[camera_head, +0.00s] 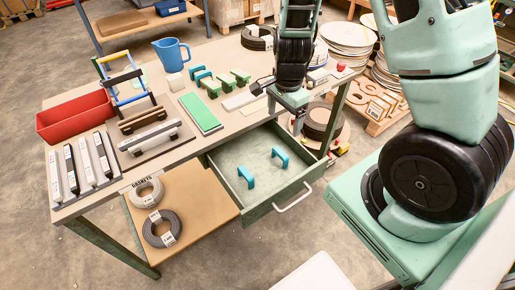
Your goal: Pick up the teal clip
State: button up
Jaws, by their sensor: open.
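Two teal-blue clips, one at the left (245,177) and one farther right (280,156), stand apart on the floor of the open drawer (240,155). On the table top stand several more arch-shaped clips: two look teal-blue, the rear one (197,72) and the one in front of it (203,78). Beside them are green clips, a nearer one (211,87) and one to the right (240,76). My gripper (286,112) is open, over the table's right front edge, above and behind the drawer's right part. It is apart from the drawer clips; its fingertips are small and partly hidden.
The table (215,137) also holds a red bin (75,118), a blue jug (171,54), a green block (200,113) and several grey bars. The drawer's front with its handle (292,201) sticks out toward me. Round discs lie on a pallet at the right.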

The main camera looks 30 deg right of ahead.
aim_at(281, 152)
notch_tip(281, 152, down, 11)
jog(key=shift+w+d+f+b, duration=0.1)
jog(key=shift+b, duration=0.4)
jog(key=shift+f+p, duration=0.3)
jog(key=shift+f, duration=2.9)
jog(key=c, duration=1)
